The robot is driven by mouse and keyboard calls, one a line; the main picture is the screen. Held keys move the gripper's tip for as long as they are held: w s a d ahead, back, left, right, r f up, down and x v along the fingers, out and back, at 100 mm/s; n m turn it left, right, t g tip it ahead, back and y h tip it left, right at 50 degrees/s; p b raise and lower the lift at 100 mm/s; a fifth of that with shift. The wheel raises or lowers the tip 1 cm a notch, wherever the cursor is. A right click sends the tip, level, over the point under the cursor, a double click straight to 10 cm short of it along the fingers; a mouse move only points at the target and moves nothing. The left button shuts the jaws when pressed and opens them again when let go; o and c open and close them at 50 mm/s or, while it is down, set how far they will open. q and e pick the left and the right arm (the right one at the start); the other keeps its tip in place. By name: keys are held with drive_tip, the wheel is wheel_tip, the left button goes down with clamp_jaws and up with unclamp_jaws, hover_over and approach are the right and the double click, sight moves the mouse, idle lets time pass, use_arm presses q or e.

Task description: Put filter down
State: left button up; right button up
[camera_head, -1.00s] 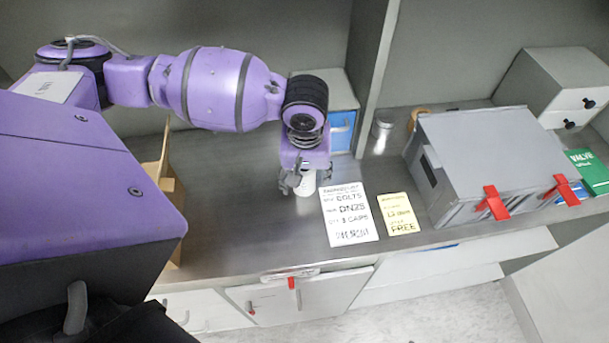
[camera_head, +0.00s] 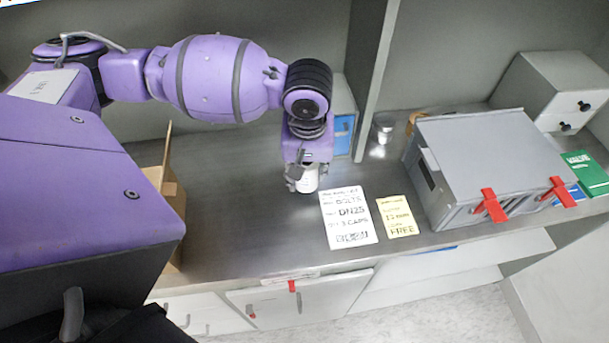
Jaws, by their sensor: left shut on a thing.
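The filter appears to be the small white cylindrical thing (camera_head: 308,182) in the head view. My left gripper (camera_head: 303,178) points down over the metal counter (camera_head: 235,215) and is shut on it. The white thing is upright, at or just above the counter; I cannot tell whether its base touches. The fingers and wrist hide its upper part. My right gripper is not in view.
A white label sheet (camera_head: 348,217) and a yellow note (camera_head: 397,216) lie just right of the gripper. A grey box with red latches (camera_head: 485,150) stands further right. A cardboard box (camera_head: 172,190) is at left. A small metal can (camera_head: 383,131) stands behind.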

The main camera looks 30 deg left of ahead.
use_arm(q)
drive_tip(key=s+d+r+p, duration=0.1)
drive_tip(key=s+d+r, duration=0.2)
drive_tip(key=d+r, duration=0.25)
drive_tip(key=s+d+r+p, duration=0.1)
drive_tip(key=s+d+r, duration=0.3)
drive_tip(key=d, duration=0.2)
drive_tip(key=w+a+r+m, duration=0.1)
drive_tip(key=w+a+m, duration=0.4)
drive_tip(key=a, duration=0.3)
drive_tip(key=shift+w+a+r+h, duration=0.15)
drive_tip(key=shift+w+h, duration=0.05)
drive_tip(key=shift+h, duration=0.1)
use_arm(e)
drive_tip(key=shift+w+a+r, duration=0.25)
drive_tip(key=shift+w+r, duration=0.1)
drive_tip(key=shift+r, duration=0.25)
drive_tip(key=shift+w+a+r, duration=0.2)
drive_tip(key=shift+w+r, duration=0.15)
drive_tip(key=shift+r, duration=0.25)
